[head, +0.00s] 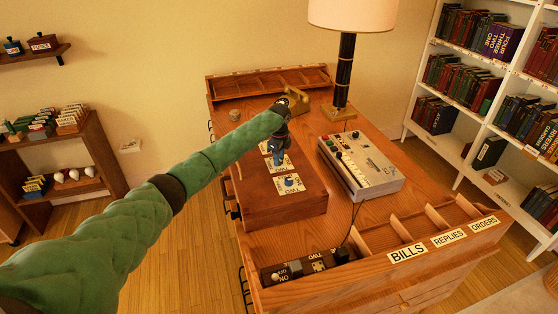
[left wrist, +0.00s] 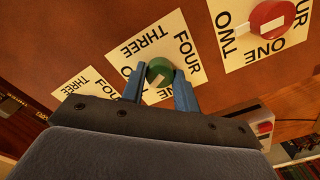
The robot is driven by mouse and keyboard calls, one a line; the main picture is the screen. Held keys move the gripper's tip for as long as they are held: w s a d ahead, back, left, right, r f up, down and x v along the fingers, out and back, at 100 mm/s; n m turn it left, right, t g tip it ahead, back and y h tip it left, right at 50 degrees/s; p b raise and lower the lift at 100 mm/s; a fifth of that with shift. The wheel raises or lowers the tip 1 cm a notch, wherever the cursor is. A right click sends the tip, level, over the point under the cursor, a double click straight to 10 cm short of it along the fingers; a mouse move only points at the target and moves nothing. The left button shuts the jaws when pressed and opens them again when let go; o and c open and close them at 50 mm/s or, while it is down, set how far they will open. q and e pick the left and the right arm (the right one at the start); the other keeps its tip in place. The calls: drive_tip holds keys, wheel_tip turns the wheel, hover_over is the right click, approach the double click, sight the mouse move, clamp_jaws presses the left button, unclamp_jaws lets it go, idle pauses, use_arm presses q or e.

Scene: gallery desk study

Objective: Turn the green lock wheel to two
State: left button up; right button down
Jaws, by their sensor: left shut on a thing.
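The green lock wheel (left wrist: 159,71) sits on a white card (left wrist: 178,30) in the left wrist view. THREE and FOUR are readable on the card; the other words are partly covered by my fingers. A pale mark crosses the wheel, but I cannot tell which word it points to. My left gripper (head: 276,158) is shut on the green wheel, one blue finger on each side (left wrist: 159,88). In the head view the gripper hides this wheel on top of the wooden box (head: 300,207). My right gripper is out of view.
A red wheel (left wrist: 268,18) on its own card is beside the green one. A blue wheel (head: 290,181) is at the box's near end. A grey console (head: 362,168) and a lamp (head: 346,75) stand to the right. A divided tray (head: 415,232) lines the near edge.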

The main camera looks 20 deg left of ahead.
use_arm(q)
drive_tip(key=shift+m+b, duration=0.4)
drive_tip(key=shift+m, duration=0.8)
drive_tip(key=shift+r+m+b, duration=0.1)
drive_tip(key=shift+m+b, duration=0.2)
drive_tip(key=shift+m, duration=0.9)
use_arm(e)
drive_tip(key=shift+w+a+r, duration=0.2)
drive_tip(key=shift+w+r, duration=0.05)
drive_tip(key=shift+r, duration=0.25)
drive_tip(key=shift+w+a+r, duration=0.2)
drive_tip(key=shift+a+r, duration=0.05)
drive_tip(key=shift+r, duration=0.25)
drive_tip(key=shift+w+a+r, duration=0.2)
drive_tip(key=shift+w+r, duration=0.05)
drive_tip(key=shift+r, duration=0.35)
use_arm(q)
drive_tip(key=o, duration=1)
drive_tip(key=shift+r, duration=0.2)
drive_tip(key=shift+r+b, duration=1.45)
drive_tip(key=shift+r, duration=2.2)
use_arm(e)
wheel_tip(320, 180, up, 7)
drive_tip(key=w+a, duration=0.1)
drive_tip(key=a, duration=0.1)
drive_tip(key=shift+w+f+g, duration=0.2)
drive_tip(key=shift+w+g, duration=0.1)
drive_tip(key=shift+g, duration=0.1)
